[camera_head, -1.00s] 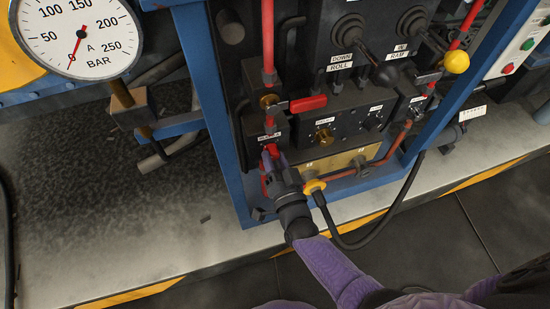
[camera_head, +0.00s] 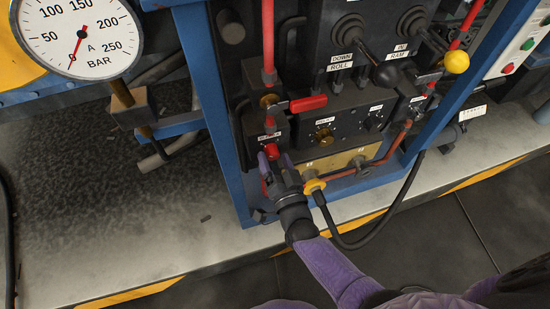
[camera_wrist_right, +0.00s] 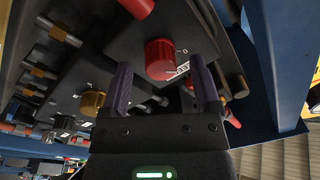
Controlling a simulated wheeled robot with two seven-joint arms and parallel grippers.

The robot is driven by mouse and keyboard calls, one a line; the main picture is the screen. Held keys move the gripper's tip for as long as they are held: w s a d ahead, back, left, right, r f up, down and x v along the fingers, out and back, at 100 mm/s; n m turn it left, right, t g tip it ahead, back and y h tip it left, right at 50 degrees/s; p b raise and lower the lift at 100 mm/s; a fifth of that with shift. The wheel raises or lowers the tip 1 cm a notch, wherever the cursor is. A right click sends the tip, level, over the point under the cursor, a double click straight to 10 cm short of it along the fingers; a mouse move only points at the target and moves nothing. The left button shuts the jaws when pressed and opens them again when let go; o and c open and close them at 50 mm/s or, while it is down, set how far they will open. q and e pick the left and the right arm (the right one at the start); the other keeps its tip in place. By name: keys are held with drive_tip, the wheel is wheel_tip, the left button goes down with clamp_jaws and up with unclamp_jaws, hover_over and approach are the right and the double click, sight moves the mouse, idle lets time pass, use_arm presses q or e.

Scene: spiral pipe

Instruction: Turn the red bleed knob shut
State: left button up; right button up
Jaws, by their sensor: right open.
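The red bleed knob (camera_head: 271,152) sits on the dark valve panel, just beyond my right gripper's fingertips in the head view. In the right wrist view the same red knob (camera_wrist_right: 160,58) faces me, with a small label beside it. My right gripper (camera_head: 275,161) is open, its two purple fingers spread apart. In the wrist view the fingers of the gripper (camera_wrist_right: 160,66) stand on either side of the knob in the picture, with gaps on both sides, and do not grip it. My left gripper is not in view.
A red lever handle (camera_head: 308,103) is just above the knob. A brass knob (camera_head: 324,135) is to its right. A yellow fitting (camera_head: 314,187) with a black hose lies close to my right gripper. The blue frame post (camera_head: 222,110) stands at left. A pressure gauge (camera_head: 85,25) reads near zero.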

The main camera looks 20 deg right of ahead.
use_arm(q)
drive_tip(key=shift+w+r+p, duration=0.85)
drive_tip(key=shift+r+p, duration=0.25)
drive_tip(key=shift+p, duration=0.15)
use_arm(e)
drive_tip(key=s, duration=0.9)
drive_tip(key=shift+s+a+f, duration=0.15)
drive_tip(key=shift+s+f, duration=0.1)
drive_tip(key=shift+f, duration=0.1)
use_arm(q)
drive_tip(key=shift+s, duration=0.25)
